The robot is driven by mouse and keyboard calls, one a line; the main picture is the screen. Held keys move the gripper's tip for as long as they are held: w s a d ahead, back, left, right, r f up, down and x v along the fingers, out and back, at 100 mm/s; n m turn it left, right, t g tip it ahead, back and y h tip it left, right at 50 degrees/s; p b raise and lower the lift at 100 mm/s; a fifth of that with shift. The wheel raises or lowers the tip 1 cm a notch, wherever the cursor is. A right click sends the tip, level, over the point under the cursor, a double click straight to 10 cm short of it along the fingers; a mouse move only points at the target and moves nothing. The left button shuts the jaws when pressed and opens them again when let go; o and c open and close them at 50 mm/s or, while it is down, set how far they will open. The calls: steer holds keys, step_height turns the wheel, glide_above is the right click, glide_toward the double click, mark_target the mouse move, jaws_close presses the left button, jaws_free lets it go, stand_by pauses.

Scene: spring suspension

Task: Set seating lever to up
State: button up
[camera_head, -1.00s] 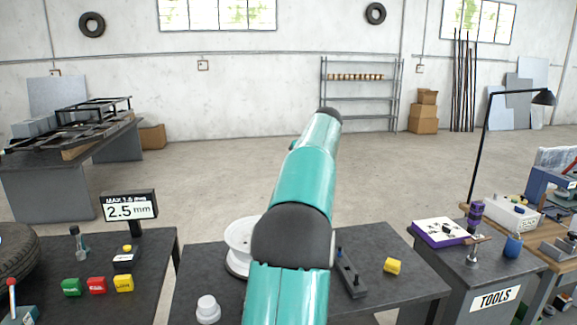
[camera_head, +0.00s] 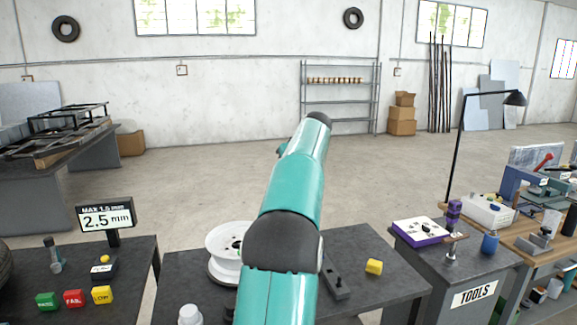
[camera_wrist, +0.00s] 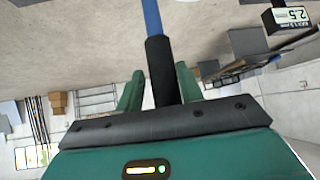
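A red-handled lever (camera_head: 543,161) rises from a blue device (camera_head: 520,182) on the far right bench; I cannot tell whether it is the seating lever. My arm reaches forward and hides its own gripper in the head view. In the wrist view my gripper (camera_wrist: 160,88) has a green finger on each side of a black grip with a blue rod (camera_wrist: 152,18). The fingers appear closed on this grip. The rod's far end is out of frame.
A left bench carries a "2.5 mm" display (camera_head: 106,216) and green, red and yellow blocks. A TOOLS cart (camera_head: 475,293) stands right. Open floor lies behind.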

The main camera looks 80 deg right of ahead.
stand_by(0.3)
steer(key=v, duration=1.3)
steer(key=shift+s+a+r, duration=0.25)
